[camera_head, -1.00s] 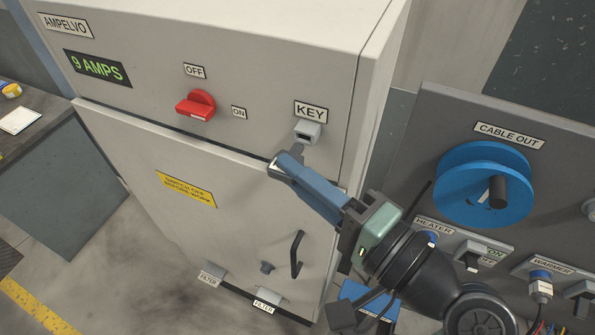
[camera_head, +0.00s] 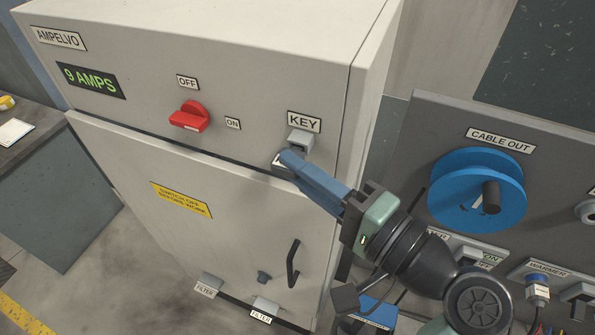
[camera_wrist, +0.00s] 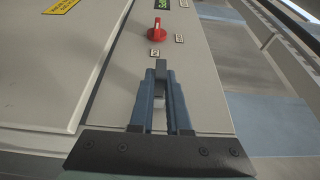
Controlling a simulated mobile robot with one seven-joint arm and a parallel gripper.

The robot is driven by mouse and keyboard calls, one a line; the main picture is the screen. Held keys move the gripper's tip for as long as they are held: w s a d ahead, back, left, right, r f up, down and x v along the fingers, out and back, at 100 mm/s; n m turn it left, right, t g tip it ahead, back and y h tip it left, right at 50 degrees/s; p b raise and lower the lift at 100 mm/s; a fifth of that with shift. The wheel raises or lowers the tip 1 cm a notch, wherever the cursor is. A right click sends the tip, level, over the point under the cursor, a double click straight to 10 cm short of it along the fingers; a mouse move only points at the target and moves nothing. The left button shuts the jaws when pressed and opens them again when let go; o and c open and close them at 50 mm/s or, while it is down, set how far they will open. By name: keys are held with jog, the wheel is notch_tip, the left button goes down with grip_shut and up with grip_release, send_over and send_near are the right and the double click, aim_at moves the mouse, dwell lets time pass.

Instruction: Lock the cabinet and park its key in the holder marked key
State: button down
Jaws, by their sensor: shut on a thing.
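The cabinet (camera_head: 250,60) is pale grey, with its door (camera_head: 150,190) flush below the control panel. The grey holder (camera_head: 300,141) under the KEY label juts from the panel's right side. My gripper (camera_head: 285,162) is at the holder's lower left, its blue fingers pointing up and left. In the wrist view the fingers are shut on a small dark grey piece, the key (camera_wrist: 160,69), which sticks out past the fingertips. The fingers mostly hide the key in the head view. I cannot tell whether it touches the holder. A small dark knob (camera_head: 263,277) is low on the door.
A red switch (camera_head: 189,117) sits between OFF and ON labels. A black door handle (camera_head: 293,263) and two FILTER brackets (camera_head: 266,305) are below. To the right, a grey panel carries a blue cable reel (camera_head: 478,188) close to my arm.

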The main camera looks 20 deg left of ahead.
jog(key=shift+w, duration=0.4)
jog(key=c, duration=0.8)
grip_release()
jog(key=shift+w, duration=0.15)
jog(key=b+v, duration=0.5)
jog(key=v, duration=0.8)
